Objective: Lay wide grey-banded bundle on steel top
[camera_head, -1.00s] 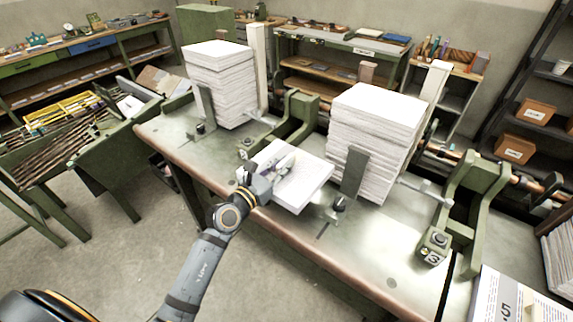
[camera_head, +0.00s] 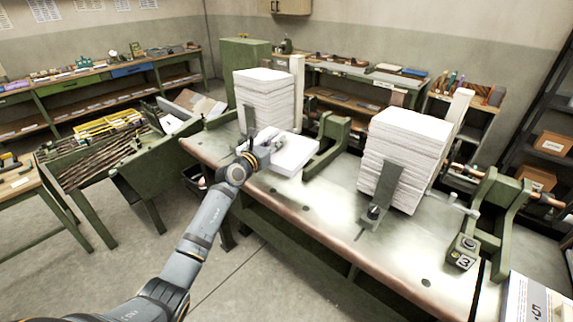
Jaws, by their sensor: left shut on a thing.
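My left gripper (camera_head: 259,146) is shut on a white bundle of sheets (camera_head: 291,154), which it holds by its left side. The bundle is over the steel top (camera_head: 315,207), between two tall paper stacks. I cannot tell whether it touches the top, and no grey band can be made out on it. The left stack (camera_head: 265,98) and the right stack (camera_head: 402,155) stand upright on the steel top. My right gripper is not in view.
Green metal frames (camera_head: 331,146) and an upright plate (camera_head: 386,190) stand around the stacks. A frame marked 3 (camera_head: 464,261) is at the right. The front middle of the steel top is clear. A trough with rods (camera_head: 93,162) stands at the left.

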